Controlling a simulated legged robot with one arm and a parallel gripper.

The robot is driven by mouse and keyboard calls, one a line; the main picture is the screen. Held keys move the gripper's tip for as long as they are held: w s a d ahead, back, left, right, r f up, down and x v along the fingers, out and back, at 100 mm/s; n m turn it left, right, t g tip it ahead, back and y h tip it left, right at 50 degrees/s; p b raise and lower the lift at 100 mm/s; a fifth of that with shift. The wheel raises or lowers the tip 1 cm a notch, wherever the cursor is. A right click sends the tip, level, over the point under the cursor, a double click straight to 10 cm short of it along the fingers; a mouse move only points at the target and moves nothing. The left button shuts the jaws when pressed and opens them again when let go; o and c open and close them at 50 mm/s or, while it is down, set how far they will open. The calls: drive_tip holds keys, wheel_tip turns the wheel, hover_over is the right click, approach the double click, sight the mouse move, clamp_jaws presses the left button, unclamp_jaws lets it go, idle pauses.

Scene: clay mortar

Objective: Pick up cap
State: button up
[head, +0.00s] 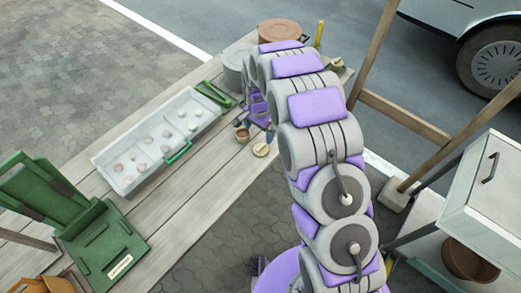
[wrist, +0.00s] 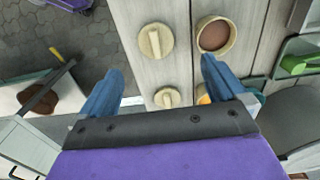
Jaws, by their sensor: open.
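A round, pale wooden cap (wrist: 155,41) with a raised bar handle lies on the table in the wrist view. A second similar cap (wrist: 167,97) lies closer to my gripper's base, seen between the fingers. In the head view one cap (head: 261,150) lies near the table's right edge. Beside it stands a small round pot (head: 242,134) with brown contents, which also shows in the wrist view (wrist: 213,36). My gripper (wrist: 161,70) is open, with blue fingers apart above the caps and nothing between them held. In the head view it is partly hidden by my arm.
A clear tray (head: 150,150) with several small pieces lies left on the plank table (head: 190,205). A grey bucket (head: 236,68) and a terracotta pot (head: 281,31) stand at the far end. A wooden frame (head: 400,115) and white cabinet (head: 490,195) stand right.

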sight(260, 147)
drive_tip(key=f, duration=0.2)
drive_tip(key=a+f, duration=0.1)
drive_tip(key=f, duration=0.1)
drive_tip(key=shift+s+b, duration=0.1)
drive_tip(key=shift+b, duration=0.25)
drive_tip(key=d+f, duration=0.2)
drive_tip(key=d, duration=0.1)
drive_tip(key=shift+b, duration=0.4)
drive_tip(key=f, duration=0.1)
drive_tip(key=a+f, duration=0.1)
drive_tip(key=f, duration=0.1)
drive_tip(key=a+f+b, duration=0.1)
drive_tip(key=shift+a+f, duration=0.1)
drive_tip(key=shift+f, duration=0.15)
drive_tip(key=shift+a, duration=0.2)
drive_tip(key=shift+d+r, duration=0.1)
drive_tip(key=shift+d, duration=0.4)
drive_tip(key=shift+c, duration=0.5)
drive_tip(key=shift+d+r, duration=0.1)
drive_tip(key=shift+d, duration=0.5)
drive_tip(key=c, duration=0.3)
drive_tip(key=shift+a, duration=0.15)
drive_tip(key=shift+c, duration=1.4)
drive_tip(key=shift+s+a, duration=0.1)
drive_tip(key=shift+a, duration=0.5)
drive_tip(key=c, duration=0.4)
drive_tip(key=shift+d, duration=0.15)
drive_tip(key=shift+c, duration=0.2)
